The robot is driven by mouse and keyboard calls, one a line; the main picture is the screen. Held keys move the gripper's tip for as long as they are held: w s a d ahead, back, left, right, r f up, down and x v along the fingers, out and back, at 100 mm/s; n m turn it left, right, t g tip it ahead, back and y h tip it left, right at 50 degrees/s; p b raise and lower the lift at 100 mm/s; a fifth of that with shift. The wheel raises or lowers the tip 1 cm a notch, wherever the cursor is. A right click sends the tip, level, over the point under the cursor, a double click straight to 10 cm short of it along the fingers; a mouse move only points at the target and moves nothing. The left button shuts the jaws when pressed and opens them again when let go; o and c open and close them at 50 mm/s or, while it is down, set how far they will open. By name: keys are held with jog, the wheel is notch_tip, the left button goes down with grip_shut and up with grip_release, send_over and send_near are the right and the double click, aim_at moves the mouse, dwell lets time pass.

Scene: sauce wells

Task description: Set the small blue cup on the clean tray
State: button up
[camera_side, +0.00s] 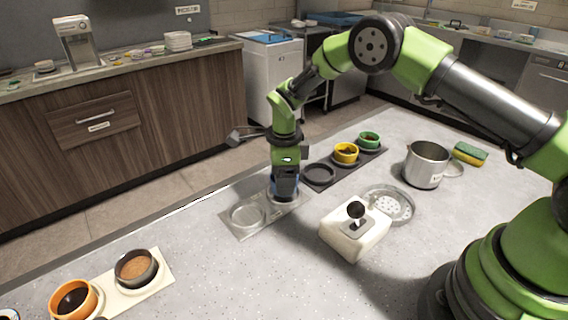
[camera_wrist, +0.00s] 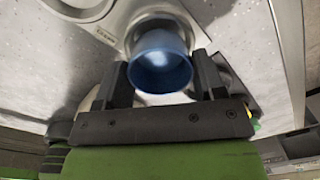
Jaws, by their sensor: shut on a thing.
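My gripper (camera_side: 285,186) points down over the grey clear-welled tray (camera_side: 240,233) and is shut on the small blue cup (camera_wrist: 160,62). In the wrist view the cup sits between the two dark fingers, its open mouth facing the camera, and it looks empty. In the side view the fingers mostly hide the cup. The tray also shows in the wrist view (camera_wrist: 125,18), with a small printed label that seems to read clean. Its left well (camera_side: 248,215) is empty. The cup is at the tray's right well; I cannot tell whether it touches the bottom.
A dark tray (camera_side: 318,187) behind holds a yellow cup (camera_side: 346,153) and a green cup (camera_side: 369,140). A white block with a black knob (camera_side: 355,232), a strainer (camera_side: 392,206), a steel pot (camera_side: 427,165) and a sponge (camera_side: 470,153) stand right. A cream tray (camera_side: 118,302) holds filled cups.

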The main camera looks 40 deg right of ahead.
jog(key=shift+f, duration=0.45)
jog(key=shift+f, duration=0.45)
dwell(0.6)
jog(key=o, duration=1.1)
jog(key=shift+r, duration=0.1)
jog(key=shift+r, duration=3.9)
